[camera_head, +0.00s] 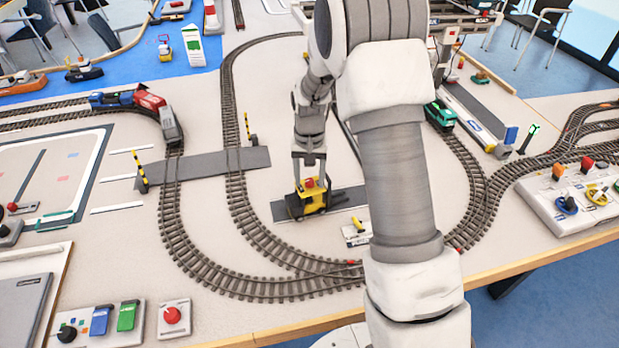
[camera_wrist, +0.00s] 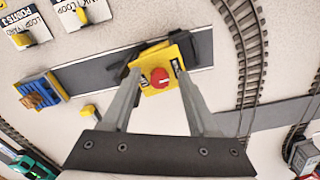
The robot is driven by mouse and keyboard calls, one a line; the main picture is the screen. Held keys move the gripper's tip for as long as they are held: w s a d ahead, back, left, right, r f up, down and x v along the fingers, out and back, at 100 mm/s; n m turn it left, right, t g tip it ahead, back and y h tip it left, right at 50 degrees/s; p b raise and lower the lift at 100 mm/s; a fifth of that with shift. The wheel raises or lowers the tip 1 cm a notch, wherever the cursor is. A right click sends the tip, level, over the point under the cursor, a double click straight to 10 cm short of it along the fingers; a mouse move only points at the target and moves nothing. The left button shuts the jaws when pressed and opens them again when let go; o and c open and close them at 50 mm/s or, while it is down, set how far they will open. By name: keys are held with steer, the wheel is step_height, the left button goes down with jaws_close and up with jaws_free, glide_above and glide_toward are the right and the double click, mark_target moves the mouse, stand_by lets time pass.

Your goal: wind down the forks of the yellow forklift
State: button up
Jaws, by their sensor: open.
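The yellow forklift (camera_head: 312,203) stands on a short dark grey strip in the middle of the table. It has a black base and a red knob on top, clearest in the wrist view (camera_wrist: 160,77). Dark parts stick out on its right in the head view; I cannot tell the height of the forks. My gripper (camera_head: 310,181) points down from above the forklift. In the wrist view its two fingers (camera_wrist: 157,75) are apart, one on each side of the red knob. I cannot tell whether they touch it.
Railway track (camera_head: 243,205) curves around the forklift's left and front. A small lever plate (camera_head: 357,232) lies close at the front right. A green engine (camera_head: 439,115) stands at the right. A control box (camera_head: 580,195) with several knobs is at the far right.

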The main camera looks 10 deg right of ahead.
jaws_close()
stand_by(0.3)
steer(key=shift+n, duration=0.6)
jaws_free()
